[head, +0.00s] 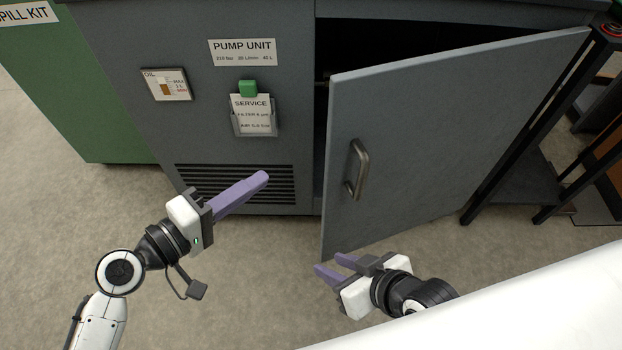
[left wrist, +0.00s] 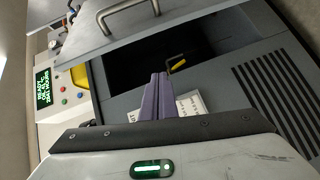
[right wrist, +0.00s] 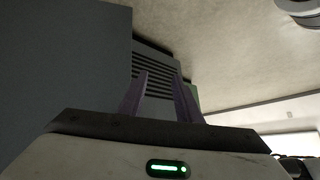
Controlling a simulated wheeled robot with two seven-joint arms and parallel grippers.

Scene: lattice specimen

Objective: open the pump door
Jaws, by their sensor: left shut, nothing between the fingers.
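The grey pump door (head: 440,120) stands partly open, swung out from the cabinet with its free edge on the left. Its metal handle (head: 357,168) is on the outer face near that edge; it also shows in the left wrist view (left wrist: 128,14). A dark gap shows between door and cabinet. My left gripper (head: 264,180) is shut and empty, in front of the louvred vent and left of the door's edge. My right gripper (head: 330,265) is open and empty, low, by the door's bottom left corner; its fingers (right wrist: 160,95) stand apart with nothing between them.
The pump cabinet (head: 120,40) carries an oil gauge (head: 166,85) and a service card holder (head: 254,122). A green spill kit box (head: 60,100) stands left. A black frame (head: 545,165) stands right of the door. In the left wrist view, a yellow-and-black item (left wrist: 177,64) shows at the dark opening.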

